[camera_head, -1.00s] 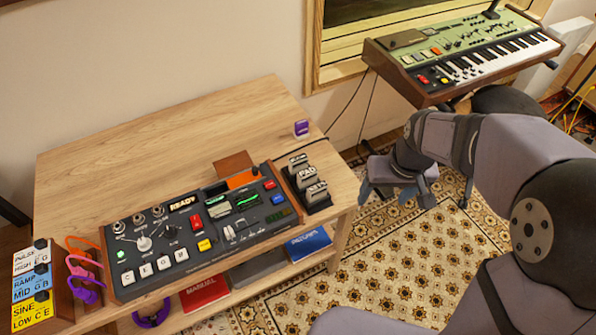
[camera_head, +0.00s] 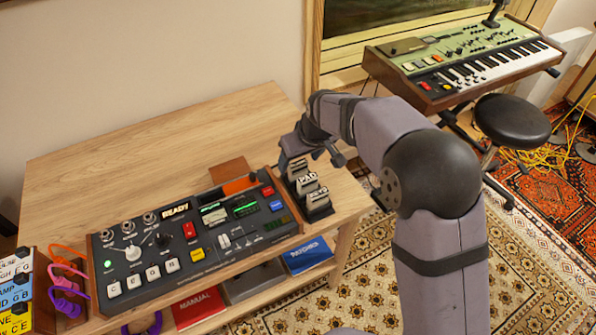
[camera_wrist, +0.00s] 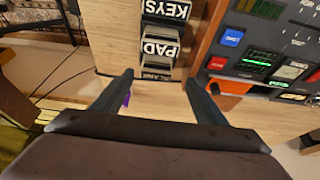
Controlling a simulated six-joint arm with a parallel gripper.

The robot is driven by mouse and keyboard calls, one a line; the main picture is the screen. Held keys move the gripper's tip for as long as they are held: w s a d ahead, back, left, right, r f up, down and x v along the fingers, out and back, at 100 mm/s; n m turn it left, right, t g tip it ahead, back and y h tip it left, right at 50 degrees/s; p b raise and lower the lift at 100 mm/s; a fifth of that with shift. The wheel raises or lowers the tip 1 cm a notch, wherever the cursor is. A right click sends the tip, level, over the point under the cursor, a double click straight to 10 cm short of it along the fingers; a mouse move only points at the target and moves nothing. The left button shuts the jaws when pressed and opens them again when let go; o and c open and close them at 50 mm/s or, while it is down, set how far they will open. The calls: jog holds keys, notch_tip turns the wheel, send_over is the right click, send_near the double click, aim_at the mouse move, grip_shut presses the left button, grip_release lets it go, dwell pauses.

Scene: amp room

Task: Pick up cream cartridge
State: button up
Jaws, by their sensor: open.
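Three grey-beige cartridges with black labels stand in a dark rack (camera_head: 319,214) at the table's right end: the KEYS cartridge (camera_head: 317,196), the PAD cartridge (camera_head: 307,181) and the BLANK cartridge (camera_head: 297,165). I cannot tell by colour which is the cream one. The wrist view also shows the KEYS (camera_wrist: 166,10), PAD (camera_wrist: 160,48) and BLANK (camera_wrist: 155,76) labels. My gripper (camera_wrist: 159,78) is open and empty. Its fingertips appear to either side of the BLANK label in the wrist view; contact is not visible. In the head view my gripper (camera_head: 318,153) is at the rack's far end.
A synth console (camera_head: 190,235) lies just left of the rack, with an orange-topped piece (camera_head: 240,185) at its back. A small purple thing (camera_wrist: 127,98) is partly hidden by my left finger. The tabletop behind is clear. A keyboard (camera_head: 465,62) and stool (camera_head: 512,122) stand right.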

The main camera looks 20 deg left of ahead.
aim_at(298, 164)
jog(key=shift+w+p+x, duration=0.2)
jog(key=shift+p+x, duration=0.15)
jog(key=shift+x, duration=1)
jog(key=shift+w+p+x, duration=0.15)
jog(key=shift+p+x, duration=0.15)
jog(key=shift+x, duration=1.05)
jog(key=shift+d, duration=0.15)
jog(key=shift+r, duration=0.1)
jog(key=c, duration=1.1)
jog(key=shift+c, duration=0.2)
notch_tip(298, 164, up, 10)
jog(key=shift+b, duration=0.5)
